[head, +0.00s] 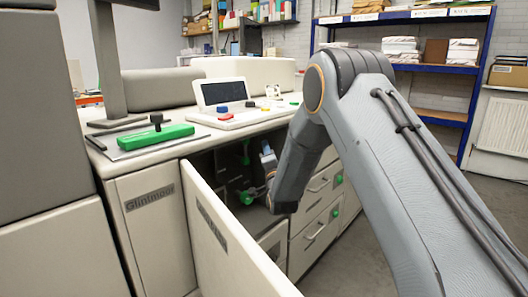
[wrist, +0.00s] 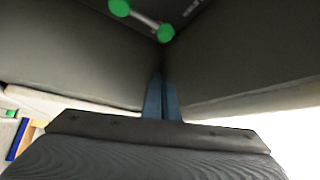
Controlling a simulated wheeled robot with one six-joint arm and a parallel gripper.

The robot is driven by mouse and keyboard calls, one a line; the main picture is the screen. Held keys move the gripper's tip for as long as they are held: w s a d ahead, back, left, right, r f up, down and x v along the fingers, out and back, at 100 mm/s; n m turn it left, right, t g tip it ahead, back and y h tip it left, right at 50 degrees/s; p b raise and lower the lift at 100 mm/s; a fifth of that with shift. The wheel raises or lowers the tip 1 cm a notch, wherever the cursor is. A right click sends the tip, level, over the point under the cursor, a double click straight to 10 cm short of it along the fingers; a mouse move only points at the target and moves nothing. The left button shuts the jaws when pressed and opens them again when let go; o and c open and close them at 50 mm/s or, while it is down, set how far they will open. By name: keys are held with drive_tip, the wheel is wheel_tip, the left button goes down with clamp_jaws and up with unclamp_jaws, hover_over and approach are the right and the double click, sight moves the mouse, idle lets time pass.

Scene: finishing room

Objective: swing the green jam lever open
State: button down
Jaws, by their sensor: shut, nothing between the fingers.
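Inside the machine's open front bay, green parts show in the head view: a green lever knob (head: 247,197) low down and a smaller green part (head: 245,158) above it. I cannot tell for sure which is the jam lever. In the wrist view a pale bar (wrist: 143,19) runs between two green ends, one green end (wrist: 166,33) lying beyond my fingertips. My gripper (wrist: 162,80) is shut and empty, its blue fingers together and apart from the bar in the picture. In the head view my gripper (head: 267,152) is at the bay, partly hidden by my arm.
The machine's door (head: 225,235) stands open towards me, left of my arm. Drawers (head: 320,183) with green knobs are to the right of the bay. A green stapler-like tool (head: 155,136) and a control panel (head: 225,92) stand on top. Grey floor is free at the right.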

sight(246, 151)
drive_tip(key=w+a+p, duration=0.1)
drive_tip(key=w+a, duration=0.3)
drive_tip(key=w, duration=0.1)
drive_tip(key=shift+w+a+r, duration=0.2)
drive_tip(key=shift+a+r, duration=0.05)
drive_tip(key=shift+a, duration=0.15)
